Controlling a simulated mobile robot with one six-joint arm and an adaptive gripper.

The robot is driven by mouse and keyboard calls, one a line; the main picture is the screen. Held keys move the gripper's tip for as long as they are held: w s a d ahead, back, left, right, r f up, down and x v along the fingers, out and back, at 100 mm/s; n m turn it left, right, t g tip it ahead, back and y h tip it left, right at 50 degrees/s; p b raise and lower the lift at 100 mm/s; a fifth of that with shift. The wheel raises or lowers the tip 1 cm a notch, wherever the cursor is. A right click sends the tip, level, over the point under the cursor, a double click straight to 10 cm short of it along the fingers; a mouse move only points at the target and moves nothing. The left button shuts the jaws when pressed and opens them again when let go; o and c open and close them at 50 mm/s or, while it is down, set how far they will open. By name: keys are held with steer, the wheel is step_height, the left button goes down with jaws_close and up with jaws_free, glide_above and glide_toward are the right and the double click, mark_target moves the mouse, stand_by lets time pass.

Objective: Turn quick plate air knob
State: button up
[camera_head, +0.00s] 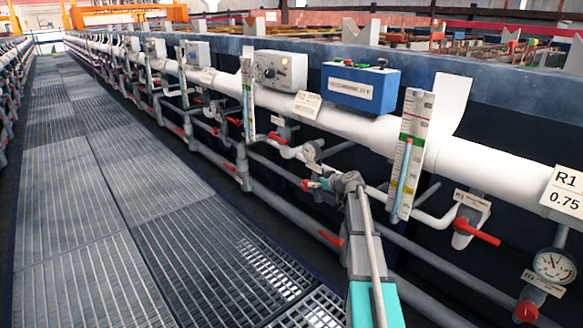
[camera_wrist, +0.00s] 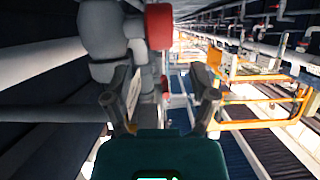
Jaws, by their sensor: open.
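Several red-handled valves sit along the grey and white pipes. The frames do not show clearly which one is the quick plate air knob. My gripper (camera_head: 324,182) is beside the pipes in the head view, with a small red handle (camera_head: 312,184) near its tip. In the wrist view my gripper (camera_wrist: 160,92) has its two dark fingers apart, with nothing clearly held between them. A red knob (camera_wrist: 158,27) on a grey valve body (camera_wrist: 103,28) appears just beyond the fingers, toward the left one. Contact cannot be told.
A blue control box (camera_head: 360,86) and a grey box with a dial (camera_head: 280,70) stand above the white pipe (camera_head: 300,103). Flow meters (camera_head: 410,150) and a pressure gauge (camera_head: 553,264) are close to my arm. The grated walkway (camera_head: 120,200) at left is clear.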

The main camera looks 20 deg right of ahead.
steer(key=p+v, duration=0.3)
steer(key=v, duration=0.5)
steer(key=s+a+r+g+p, duration=0.3)
steer(key=a+r+p, duration=0.3)
steer(key=a+p, duration=0.3)
steer(key=s+a+r+g+p, duration=0.2)
steer(key=s+a+r+p, duration=0.2)
steer(key=a+p, duration=0.5)
steer(key=shift+s+a+r+g+y+p, duration=0.3)
steer(key=shift+s+r+g+y+p, duration=0.1)
steer(key=shift+r, duration=1)
steer(key=shift+f, duration=0.1)
steer(key=w+d+f+t+b, duration=0.3)
steer(key=d+f+b, duration=0.3)
steer(key=d+b, duration=0.3)
steer(key=w+d+f+t+b, duration=0.2)
steer(key=w+d+f+b, duration=0.3)
steer(key=d+f+b, duration=0.2)
steer(key=d+b, duration=0.2)
steer(key=b, duration=0.2)
steer(key=shift+d+t+h, duration=0.25)
steer(key=shift+t+h, duration=0.15)
